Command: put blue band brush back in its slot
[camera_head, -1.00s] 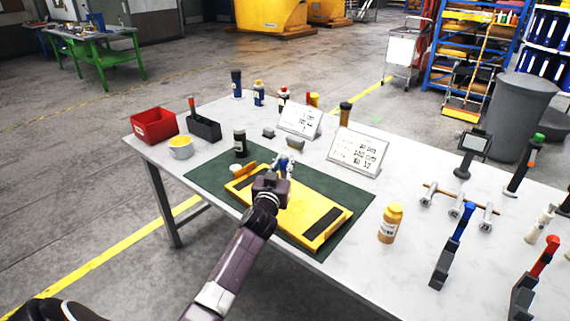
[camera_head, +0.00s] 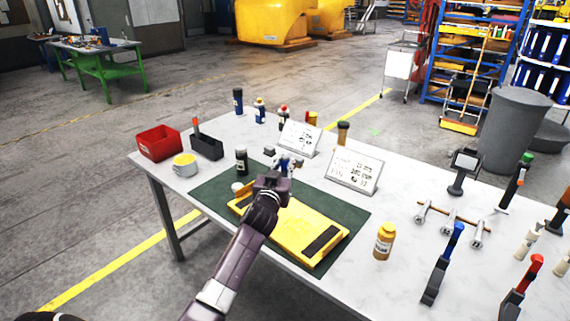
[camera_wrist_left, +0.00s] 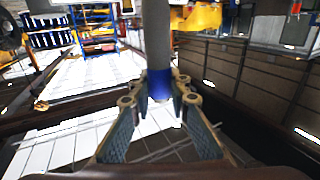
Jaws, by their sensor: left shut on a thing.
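In the left wrist view, a grey cylinder with a blue band (camera_wrist_left: 159,84), apparently the blue band brush, stands upright between the fingers of my left gripper (camera_wrist_left: 160,98). The fingers are shut on it at the band; its ends are not clear. In the head view my left gripper (camera_head: 287,163) is over the far side of the yellow tray-like piece (camera_head: 298,226). The wrist hides most of what it holds. A black holder (camera_head: 207,147) with an orange-tipped tool stands at the back left. I cannot tell which place is the brush's slot. My right gripper is out of view.
The yellow piece lies on a green mat (camera_head: 338,243). Sign stands (camera_head: 354,170) are behind. A yellow bottle (camera_head: 384,242) and upright tools (camera_head: 440,264) stand right.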

